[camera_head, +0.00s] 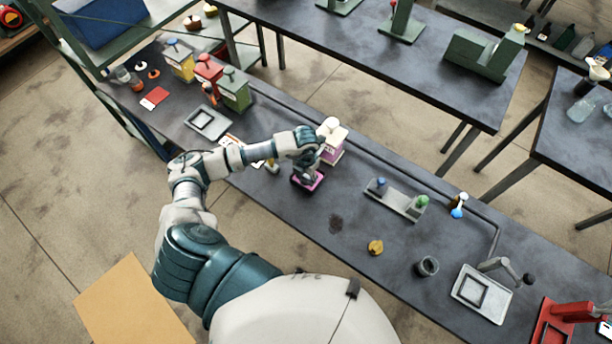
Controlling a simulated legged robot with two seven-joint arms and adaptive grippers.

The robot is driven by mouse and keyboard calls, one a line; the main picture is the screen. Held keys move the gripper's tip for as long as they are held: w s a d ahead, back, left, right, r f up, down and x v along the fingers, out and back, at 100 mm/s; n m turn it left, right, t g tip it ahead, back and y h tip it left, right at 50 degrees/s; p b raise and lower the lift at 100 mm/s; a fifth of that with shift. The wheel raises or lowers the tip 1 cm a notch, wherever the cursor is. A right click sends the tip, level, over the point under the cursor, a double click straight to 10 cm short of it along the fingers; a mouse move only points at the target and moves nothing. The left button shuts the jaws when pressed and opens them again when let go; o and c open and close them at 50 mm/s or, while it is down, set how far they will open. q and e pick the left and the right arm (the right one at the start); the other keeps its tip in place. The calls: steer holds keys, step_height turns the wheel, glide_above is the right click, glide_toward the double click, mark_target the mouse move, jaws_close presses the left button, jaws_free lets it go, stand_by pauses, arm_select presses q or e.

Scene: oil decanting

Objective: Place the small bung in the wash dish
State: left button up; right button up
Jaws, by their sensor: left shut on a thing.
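My left gripper (307,174) is low over a magenta-edged square piece (318,182) on the bench. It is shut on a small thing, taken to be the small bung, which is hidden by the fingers. I cannot tell whether the gripper touches the magenta piece. I cannot tell for sure which item is the wash dish; a pale square tray (190,120) lies left of my arm, and another pale tray (467,299) is at the right. My right gripper is not in view.
A purple and white container (334,150) stands close behind my left gripper. A grey rack (386,197) with blue and green tops is to the right. A yellow-brown piece (375,247) and a dark cup (427,266) stand nearer. Yellow, red and green cans (235,93) stand at the left.

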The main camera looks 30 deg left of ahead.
arm_select(q)
steer(key=shift+a+f, duration=0.15)
steer(key=shift+f, duration=0.35)
steer(key=o, duration=0.9)
steer(key=shift+r, duration=0.2)
step_height(320, 180, up, 12)
steer(key=b, duration=0.1)
steer(key=shift+f, duration=0.15)
